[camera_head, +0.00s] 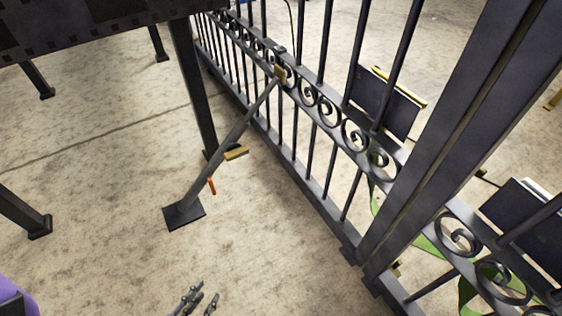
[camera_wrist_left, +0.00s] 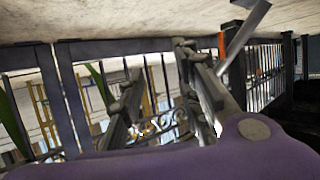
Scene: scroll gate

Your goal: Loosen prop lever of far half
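A grey slanted prop (camera_head: 230,133) runs from a dark foot plate (camera_head: 184,216) on the floor up to the scrolled rail of the dark metal gate (camera_head: 322,105). A small orange lever (camera_head: 212,186) sticks out low on the prop. The lever (camera_wrist_left: 221,42) also shows in the left wrist view beside the prop (camera_wrist_left: 243,36). My left gripper (camera_head: 201,302) is low at the bottom edge of the head view, apart from the lever. In the left wrist view its two fingers (camera_wrist_left: 160,88) stand apart with nothing between them. My right gripper is not in view.
A dark table (camera_head: 90,25) with legs stands at the upper left. A thick gate post (camera_head: 440,140) rises at the right. A brass-coloured block (camera_head: 236,153) shows beside the prop. Dark panels and green strips lie beyond the gate. The floor around the foot plate is clear.

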